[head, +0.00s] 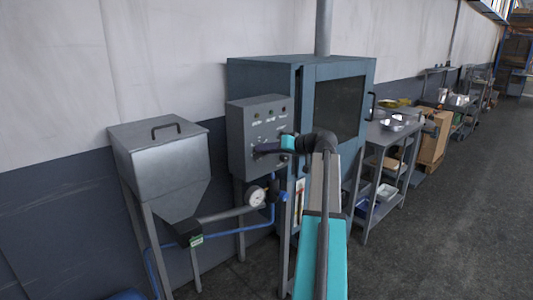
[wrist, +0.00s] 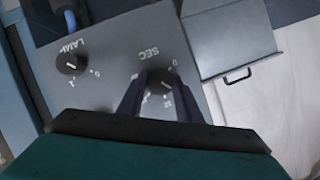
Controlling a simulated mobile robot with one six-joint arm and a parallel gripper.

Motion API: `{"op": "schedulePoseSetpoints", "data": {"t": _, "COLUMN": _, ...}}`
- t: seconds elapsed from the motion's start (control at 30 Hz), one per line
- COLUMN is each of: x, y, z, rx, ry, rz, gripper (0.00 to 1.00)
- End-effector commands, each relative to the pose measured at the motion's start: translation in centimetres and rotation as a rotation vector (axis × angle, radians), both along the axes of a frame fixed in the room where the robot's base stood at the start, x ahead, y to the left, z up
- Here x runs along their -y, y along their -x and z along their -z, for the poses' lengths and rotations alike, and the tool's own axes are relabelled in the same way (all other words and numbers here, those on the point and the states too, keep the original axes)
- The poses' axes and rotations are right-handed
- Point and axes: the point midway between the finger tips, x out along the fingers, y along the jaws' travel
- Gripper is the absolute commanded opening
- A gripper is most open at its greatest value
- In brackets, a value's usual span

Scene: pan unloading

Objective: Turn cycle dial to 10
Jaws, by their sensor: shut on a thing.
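The dial (wrist: 160,82) marked SEC is a dark round knob on a grey control panel (wrist: 105,85), upside down in the wrist view. A 0 and other printed marks show around it, partly hidden by the fingers. My gripper (wrist: 160,88) has its two dark fingers at either side of this knob, shut on it. I cannot read which number its pointer meets. In the head view the control box (head: 258,112) hangs at the left of the blue-grey cabinet (head: 312,75), and my gripper (head: 258,149) reaches its lower face. No dial is labelled "cycle" legibly.
A second knob (wrist: 72,63) marked LAMP sits left of the held one in the wrist view. A grey hopper (head: 160,160) stands left of the box, with a gauge (head: 257,197) and blue pipe below. A metal table (head: 388,138) stands right. The floor at right is clear.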

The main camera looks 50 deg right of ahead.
Motion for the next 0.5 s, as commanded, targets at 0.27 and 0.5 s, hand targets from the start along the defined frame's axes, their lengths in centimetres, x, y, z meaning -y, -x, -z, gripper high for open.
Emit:
{"op": "schedulePoseSetpoints", "data": {"t": 0.27, "x": 0.31, "y": -0.04, "z": 0.24, "rx": 0.018, "ry": -0.260, "rz": 0.000, "gripper": 0.10}}
{"op": "schedulePoseSetpoints", "data": {"t": 0.5, "x": 0.39, "y": 0.02, "z": 0.35, "rx": 0.034, "ry": -0.475, "rz": 0.001, "gripper": 0.10}}
